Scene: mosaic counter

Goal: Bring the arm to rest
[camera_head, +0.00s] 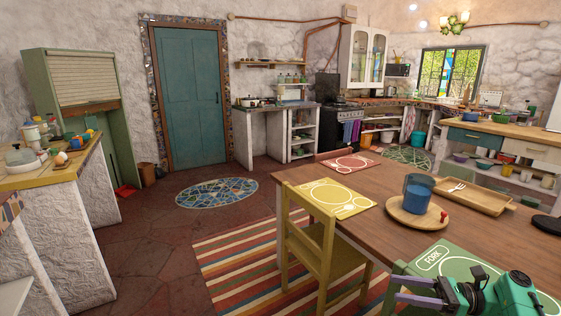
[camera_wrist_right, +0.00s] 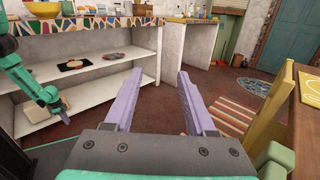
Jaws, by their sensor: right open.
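My right gripper (camera_head: 414,289) is at the lower right of the head view, by the near edge of the wooden table (camera_head: 385,192). In the right wrist view its two purple fingers (camera_wrist_right: 157,82) stand wide apart with nothing between them. Behind them are the floor and a white shelf unit. Part of my other arm (camera_wrist_right: 42,97) shows at the left of the wrist view, in front of the shelves.
A yellow chair (camera_head: 311,235) stands at the table's near left side. A green placemat (camera_head: 452,262) lies near my right gripper. A round board (camera_head: 405,213) with a blue mug (camera_head: 418,188) and a wooden tray (camera_head: 473,196) are farther in. The striped rug (camera_head: 235,262) has open floor beside it.

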